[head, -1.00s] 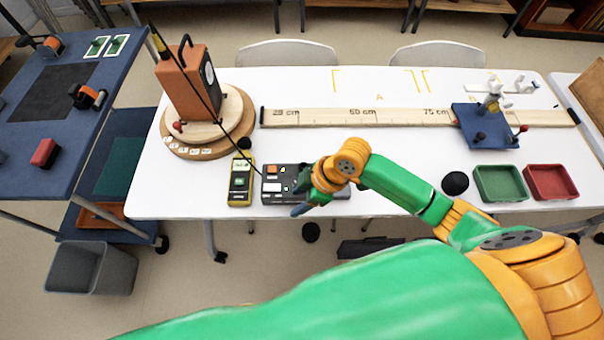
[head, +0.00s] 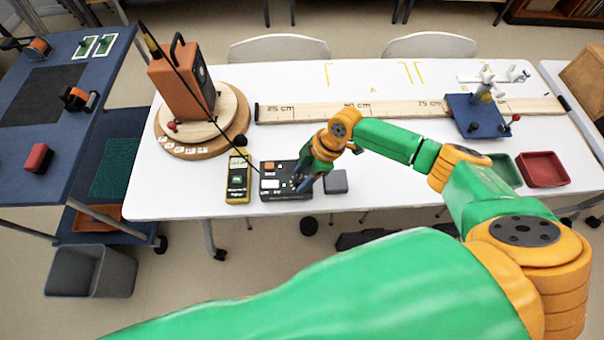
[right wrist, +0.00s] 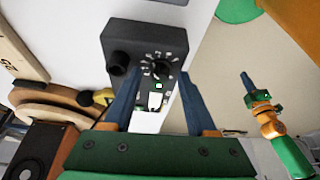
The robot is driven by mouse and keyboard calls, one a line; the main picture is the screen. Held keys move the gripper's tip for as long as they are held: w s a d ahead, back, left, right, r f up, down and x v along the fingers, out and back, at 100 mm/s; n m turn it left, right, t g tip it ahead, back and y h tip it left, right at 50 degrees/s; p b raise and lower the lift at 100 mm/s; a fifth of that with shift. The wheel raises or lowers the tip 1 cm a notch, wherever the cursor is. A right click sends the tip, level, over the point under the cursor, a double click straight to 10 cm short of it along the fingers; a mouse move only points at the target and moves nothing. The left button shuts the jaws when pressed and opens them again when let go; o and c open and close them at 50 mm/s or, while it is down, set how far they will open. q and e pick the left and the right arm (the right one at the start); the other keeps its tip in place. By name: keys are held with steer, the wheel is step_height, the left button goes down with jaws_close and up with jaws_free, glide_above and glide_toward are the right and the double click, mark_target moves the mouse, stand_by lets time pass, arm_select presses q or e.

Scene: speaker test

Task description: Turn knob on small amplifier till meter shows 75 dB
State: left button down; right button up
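The small dark amplifier (head: 270,193) lies near the front edge of the white table, with an orange square and a white panel on its top. In the right wrist view, the dark box (right wrist: 178,42) has a plain black knob (right wrist: 118,62) and a knob (right wrist: 160,66) ringed with white marks. My right gripper (right wrist: 158,80) is open, its blue fingers on either side of the ringed knob's line; contact is unclear. In the head view it (head: 302,183) covers the amplifier's right part. My left gripper (right wrist: 249,84) shows small.
An orange speaker (head: 178,85) stands on a round wooden turntable (head: 240,118) behind the meter. A small grey box (head: 336,181) is right of the amplifier. A long ruler board (head: 390,109) crosses the table. A red tray (head: 543,169) and blue stand (head: 474,116) are at right.

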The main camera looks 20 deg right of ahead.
jaws_close()
steer(key=p, duration=0.1)
steer(key=m+p, duration=0.1)
steer(key=shift+s+r+m+p, duration=0.2)
steer(key=shift+r+m+p, duration=0.1)
steer(key=shift+r, duration=0.1)
steer(key=shift+a+f+m+t+p, duration=0.1)
steer(key=shift+f+m+t+p, duration=0.05)
steer(key=shift+m+t+p, duration=0.2)
steer(key=shift+w+f, duration=0.15)
steer(key=shift+f, duration=0.1)
steer(key=shift+o, duration=0.2)
jaws_free()
steer(key=v, duration=0.7)
